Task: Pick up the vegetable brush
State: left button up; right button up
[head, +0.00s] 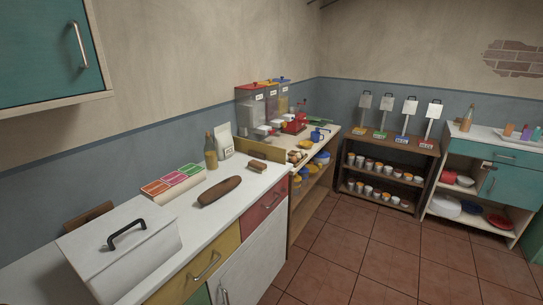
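A small brown block with a paler lower side, which looks like the vegetable brush (258,165), lies on the white counter (236,217) near its far right end. It is too small to make out bristles. A long brown rounded object (219,191), like a loaf, lies nearer on the same counter. Neither of my grippers is in view.
A white lidded box (118,255) with a black handle fills the counter's near end. Coloured cards (172,180), a bottle (210,150) and a white packet (224,140) stand along the wall. Tiled floor (370,262) is clear to the right.

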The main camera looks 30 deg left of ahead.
aim_at(260, 168)
jog(key=i+u, duration=0.6)
jog(key=u, duration=0.2)
jog(key=i+l+u, duration=0.25)
jog(key=u, duration=0.15)
jog(key=i+l+u, duration=0.25)
jog(key=u, duration=0.15)
jog(key=i+l+u, duration=0.25)
jog(key=u, duration=0.15)
jog(key=l, duration=0.1)
